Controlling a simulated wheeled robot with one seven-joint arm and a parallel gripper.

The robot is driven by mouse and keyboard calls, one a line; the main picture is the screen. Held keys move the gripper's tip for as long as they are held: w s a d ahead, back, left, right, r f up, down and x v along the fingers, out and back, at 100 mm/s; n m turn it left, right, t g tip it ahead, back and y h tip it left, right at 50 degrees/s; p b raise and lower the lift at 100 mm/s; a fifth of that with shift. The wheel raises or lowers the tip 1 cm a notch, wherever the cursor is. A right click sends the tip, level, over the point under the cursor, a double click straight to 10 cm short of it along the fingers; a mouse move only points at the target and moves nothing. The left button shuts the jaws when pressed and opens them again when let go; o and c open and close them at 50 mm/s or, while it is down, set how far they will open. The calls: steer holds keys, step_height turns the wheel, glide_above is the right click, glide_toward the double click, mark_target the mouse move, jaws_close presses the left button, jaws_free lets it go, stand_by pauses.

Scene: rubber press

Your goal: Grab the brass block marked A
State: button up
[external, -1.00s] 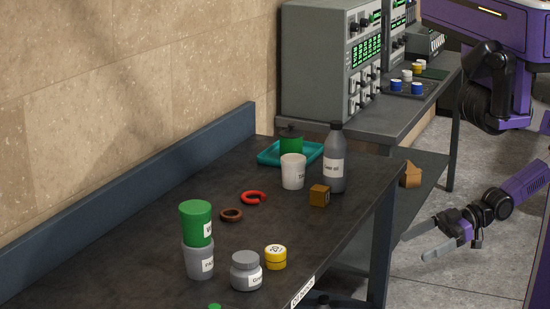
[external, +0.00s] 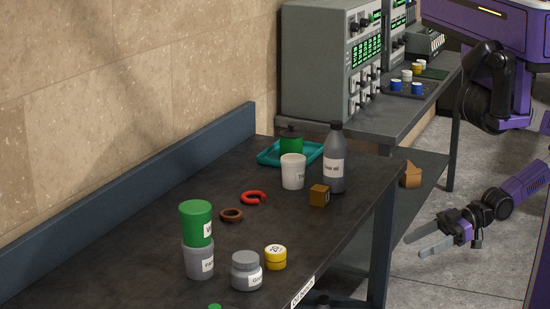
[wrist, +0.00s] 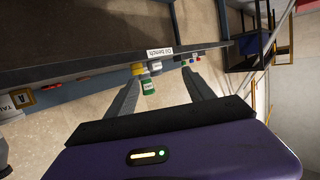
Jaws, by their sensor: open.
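The brass block (external: 319,195) is a small brown-gold cube on the dark bench near its right edge, just in front of a grey bottle. In the wrist view a brass block marked A (wrist: 22,98) shows at the left edge. My gripper (external: 424,241) is off the bench's right side, lower than the bench top, with its fingers apart and nothing between them. In the wrist view my two fingers (wrist: 163,92) are also apart. A clear gap separates my gripper from the block.
Behind the block stand a grey bottle (external: 334,165), a white cup (external: 292,172) and a teal tray (external: 268,154). Red (external: 252,198) and brown (external: 231,215) rings lie left of it. A yellow tin (external: 275,257), grey jar (external: 246,271) and stacked cups (external: 198,240) are nearer the camera.

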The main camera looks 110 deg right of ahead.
step_height(320, 180, up, 5)
steer(key=m+g+h+p, duration=0.55)
steer(key=m+h, duration=0.45)
steer(key=h, duration=0.2)
glide_above(327, 193)
steer(key=s+a, duration=0.2)
steer(key=s, duration=0.1)
steer(key=f+y, duration=0.1)
steer(key=a+f+y, duration=0.1)
steer(key=f, duration=0.1)
steer(key=shift+s+n, duration=0.15)
steer(key=shift+n, duration=0.15)
steer(key=shift+a+f, duration=0.15)
steer(key=shift+f, duration=0.25)
steer(key=shift+w+f+p, duration=0.2)
steer(key=shift+w+p, duration=0.05)
steer(key=shift+p, duration=0.05)
steer(key=shift+p+x, duration=0.65)
steer(key=shift+x, duration=3)
steer(key=shift+s+f, duration=0.1)
steer(key=shift+s, duration=0.1)
